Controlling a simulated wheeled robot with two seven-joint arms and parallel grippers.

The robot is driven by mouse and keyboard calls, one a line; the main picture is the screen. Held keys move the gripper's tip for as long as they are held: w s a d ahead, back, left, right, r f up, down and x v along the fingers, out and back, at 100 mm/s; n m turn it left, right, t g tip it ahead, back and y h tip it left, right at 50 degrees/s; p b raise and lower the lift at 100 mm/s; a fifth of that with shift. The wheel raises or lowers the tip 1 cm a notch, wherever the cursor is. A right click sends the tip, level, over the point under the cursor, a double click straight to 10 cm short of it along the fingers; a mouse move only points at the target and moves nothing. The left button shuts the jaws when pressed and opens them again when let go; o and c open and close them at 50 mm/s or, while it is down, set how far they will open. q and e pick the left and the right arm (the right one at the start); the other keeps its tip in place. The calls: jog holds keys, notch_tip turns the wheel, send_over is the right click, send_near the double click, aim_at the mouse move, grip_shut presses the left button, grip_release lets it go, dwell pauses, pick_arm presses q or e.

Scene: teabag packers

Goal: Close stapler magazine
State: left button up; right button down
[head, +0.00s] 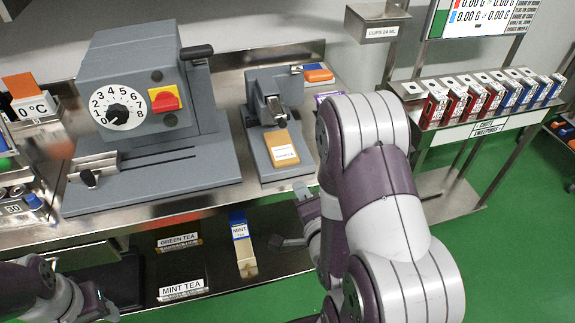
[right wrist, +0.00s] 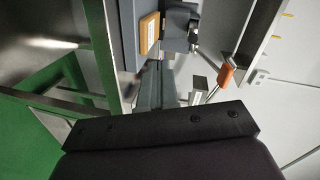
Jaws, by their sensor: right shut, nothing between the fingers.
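The grey stapler (head: 273,88) stands on the steel bench, with a silver magazine part (head: 275,109) jutting from its head toward the front. I cannot tell how far out it is. A tan block with a white label (head: 283,148) lies on its base and shows in the right wrist view (right wrist: 149,34).
A large grey machine with a dial (head: 118,112) stands left of the stapler. An orange box (head: 318,73) sits behind the stapler. A shelf of red and blue boxes (head: 480,98) is at the right.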

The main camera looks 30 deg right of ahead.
notch_tip(320, 180, up, 4)
jog(key=m+t, duration=0.2)
jog(key=p, duration=0.2)
send_near(283, 125)
jog(key=shift+m+h, duration=0.3)
jog(key=shift+m, duration=0.1)
jog(key=x, duration=0.5)
jog(key=shift+w, duration=0.1)
jog(key=shift+w+r+p, duration=0.1)
jog(key=shift+w+p, duration=0.2)
jog(key=shift+w, duration=0.35)
pick_arm(q)
jog(key=r, duration=0.1)
jog(key=d+r, duration=0.1)
jog(key=shift+w+r, duration=0.3)
jog(key=shift+w, duration=0.1)
pick_arm(e)
jog(key=shift+w, duration=0.15)
pick_arm(q)
jog(key=shift+d, duration=0.1)
